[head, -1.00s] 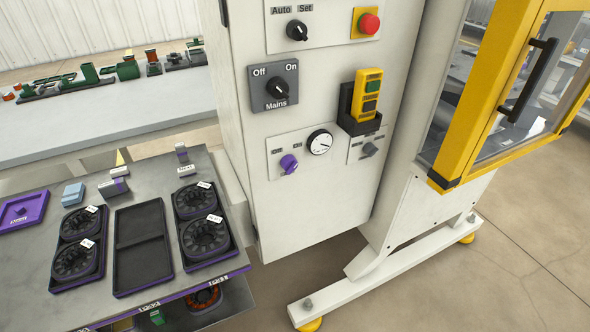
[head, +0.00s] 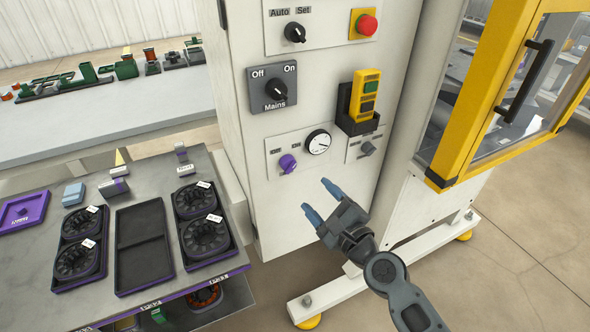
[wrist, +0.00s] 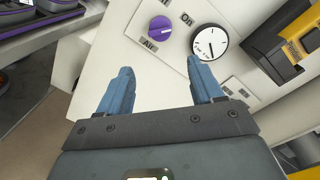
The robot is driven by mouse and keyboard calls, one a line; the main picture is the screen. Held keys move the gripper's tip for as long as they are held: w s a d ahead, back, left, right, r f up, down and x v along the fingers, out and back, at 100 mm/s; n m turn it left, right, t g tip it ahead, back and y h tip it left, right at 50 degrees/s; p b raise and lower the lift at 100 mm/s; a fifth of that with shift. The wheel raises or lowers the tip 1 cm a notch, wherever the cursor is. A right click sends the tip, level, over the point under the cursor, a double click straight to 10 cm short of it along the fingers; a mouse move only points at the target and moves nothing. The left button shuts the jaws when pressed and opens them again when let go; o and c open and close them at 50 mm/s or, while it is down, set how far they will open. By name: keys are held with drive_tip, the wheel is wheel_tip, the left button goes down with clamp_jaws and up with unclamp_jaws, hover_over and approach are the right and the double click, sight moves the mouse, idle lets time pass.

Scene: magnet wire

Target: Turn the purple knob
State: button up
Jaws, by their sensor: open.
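The purple knob (head: 288,162) sits on a small white plate low on the grey cabinet front, left of a round dial. It also shows in the wrist view (wrist: 160,30), beyond the fingertips and between their lines, with its pointer mark toward the upper right. My gripper (head: 319,200) is open and empty, with blue fingers apart. In the head view it is below and right of the knob, not touching it.
The round dial (head: 318,142) is right of the knob. A yellow pendant (head: 365,95) in a black holder juts out above right. The Mains switch (head: 276,90) is above. A bench (head: 222,262) with trays stands left; a yellow-framed door (head: 490,90) is right.

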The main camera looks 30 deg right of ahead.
sight(293, 168)
drive_tip(key=shift+m, duration=0.8)
drive_tip(key=shift+w+a+r+b, duration=0.15)
drive_tip(key=shift+w+a, duration=0.1)
drive_tip(key=shift+w, duration=1.45)
drive_tip(key=shift+w+a+r+b, duration=0.15)
drive_tip(key=shift+w+a+b, duration=0.1)
drive_tip(key=shift+w, duration=1.4)
drive_tip(key=shift+w+a+r+b, duration=0.15)
drive_tip(key=shift+w+a, duration=0.1)
drive_tip(key=shift+w, duration=1.45)
drive_tip(key=shift+c, duration=0.3)
drive_tip(key=c, duration=1)
drive_tip(key=shift+o, duration=0.2)
